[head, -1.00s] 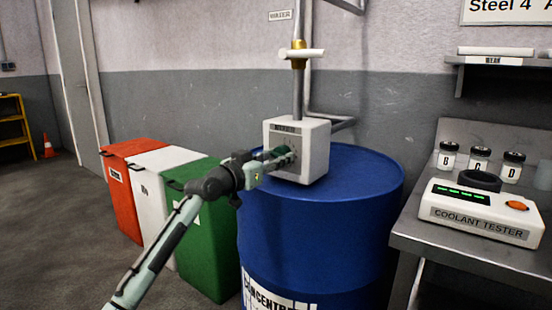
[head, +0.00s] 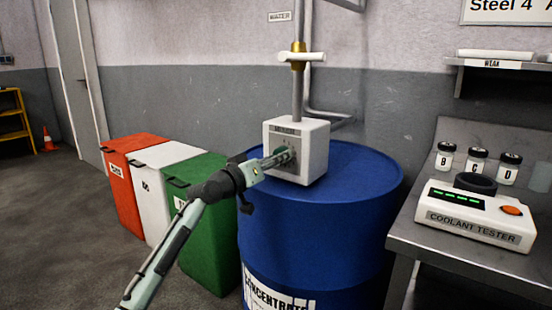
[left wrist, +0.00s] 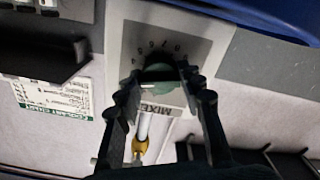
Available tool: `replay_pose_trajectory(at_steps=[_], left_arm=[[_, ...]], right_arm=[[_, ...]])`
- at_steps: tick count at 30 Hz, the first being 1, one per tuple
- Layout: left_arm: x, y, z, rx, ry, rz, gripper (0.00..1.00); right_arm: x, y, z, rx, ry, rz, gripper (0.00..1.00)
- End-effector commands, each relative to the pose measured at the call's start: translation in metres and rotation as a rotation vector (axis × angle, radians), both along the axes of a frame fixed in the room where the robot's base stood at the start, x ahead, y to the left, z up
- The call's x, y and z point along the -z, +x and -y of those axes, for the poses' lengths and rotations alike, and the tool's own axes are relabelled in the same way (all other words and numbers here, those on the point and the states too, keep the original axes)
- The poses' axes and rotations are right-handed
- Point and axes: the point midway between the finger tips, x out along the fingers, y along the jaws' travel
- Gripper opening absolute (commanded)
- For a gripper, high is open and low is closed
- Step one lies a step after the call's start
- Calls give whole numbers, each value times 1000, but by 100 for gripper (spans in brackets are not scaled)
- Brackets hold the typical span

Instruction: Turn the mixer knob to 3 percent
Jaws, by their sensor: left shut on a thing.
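The white mixer box (head: 315,150) stands on top of the blue concentrate drum (head: 320,225). A green knob (head: 279,152) is on its front face, partly covered by my fingers. My left gripper (head: 284,159) reaches the knob from the left and is shut on it. In the left wrist view the green knob (left wrist: 158,75) sits between the two dark fingers of the left gripper (left wrist: 160,88). The dial plate (left wrist: 205,40) shows several numbers around the knob, some from 4 to 8. The pointer and the low end of the scale cannot be made out. My right gripper is not in view.
A pipe with a brass valve (head: 298,56) rises behind the mixer. Red (head: 117,185), white (head: 150,195) and green (head: 208,250) bins stand left of the drum. On the right, a bench (head: 395,243) holds the coolant tester (head: 470,228) and small jars.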

Motion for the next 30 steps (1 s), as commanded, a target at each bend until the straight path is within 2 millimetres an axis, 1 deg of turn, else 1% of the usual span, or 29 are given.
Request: replay_pose_trajectory(at_steps=[1,2,6,14,18,20,23,30], left_arm=[[1,0,0,1,1,-1,9],[1,0,0,1,1,-1,41],[1,0,0,1,2,-1,59],[0,0,0,0,2,0,59],[1,-6,-5,0,2,1,59],[1,-13,-10,0,2,2,59],[2,-29,-22,-1,3,2,59],[2,-71,-52,-1,4,0,59]], right_arm=[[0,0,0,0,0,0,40],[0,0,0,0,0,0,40],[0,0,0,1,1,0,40],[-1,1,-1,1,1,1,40],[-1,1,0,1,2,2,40],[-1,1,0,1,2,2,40],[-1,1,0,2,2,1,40],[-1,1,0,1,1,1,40]])
